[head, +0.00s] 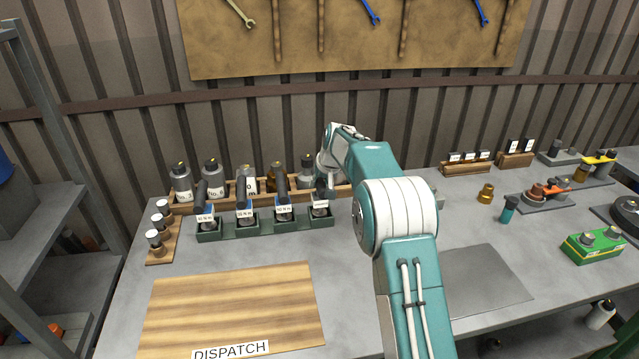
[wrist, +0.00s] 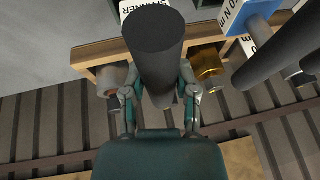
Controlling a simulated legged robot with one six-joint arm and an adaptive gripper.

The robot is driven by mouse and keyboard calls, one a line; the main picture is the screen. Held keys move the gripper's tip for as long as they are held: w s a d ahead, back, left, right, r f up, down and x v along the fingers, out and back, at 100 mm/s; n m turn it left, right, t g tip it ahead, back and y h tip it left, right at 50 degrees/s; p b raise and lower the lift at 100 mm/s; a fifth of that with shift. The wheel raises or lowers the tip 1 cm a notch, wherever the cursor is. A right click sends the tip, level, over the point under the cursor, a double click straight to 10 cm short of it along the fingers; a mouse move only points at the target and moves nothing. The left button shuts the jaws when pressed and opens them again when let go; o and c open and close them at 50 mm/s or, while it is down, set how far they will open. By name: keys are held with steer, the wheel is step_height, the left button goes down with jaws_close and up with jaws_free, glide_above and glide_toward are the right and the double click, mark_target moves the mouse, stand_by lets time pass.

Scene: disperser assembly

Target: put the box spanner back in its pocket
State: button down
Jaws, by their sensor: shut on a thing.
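The box spanner (wrist: 156,50) shows in the wrist view as a thick dark cylinder, with a white label reading SPANNER beside its far end. My gripper (wrist: 158,82) is shut around it, one finger on each side. In the head view my gripper (head: 328,172) is at the right end of the green pocket rack (head: 265,226), above the rightmost pocket. A white label (head: 321,197) shows there, but my gripper hides most of the spanner. I cannot tell whether its lower end is inside the pocket.
Several dark-handled tools with blue, labelled heads (head: 283,207) stand in the other pockets. A wooden rack of bottles (head: 211,176) stands close behind. A wooden DISPATCH board (head: 235,305) lies in front, bare on top. A small stamp rack (head: 158,238) is at left.

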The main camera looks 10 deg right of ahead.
steer(key=shift+d, duration=0.2)
steer(key=shift+c, duration=1.9)
jaws_free()
steer(key=shift+a, duration=0.1)
steer(key=v, duration=1.2)
steer(key=s+a+r+h, duration=0.1)
steer(key=s+r, duration=0.3)
steer(key=s, duration=0.7)
steer(key=s+a+r, duration=0.1)
steer(key=s+r, duration=0.4)
steer(key=s, duration=0.7)
steer(key=s+f, duration=0.4)
steer(key=s, duration=0.6)
steer(key=s+f+t+h, duration=0.1)
steer(key=s+f, duration=0.3)
steer(key=s, duration=0.7)
steer(key=shift+s, duration=0.2)
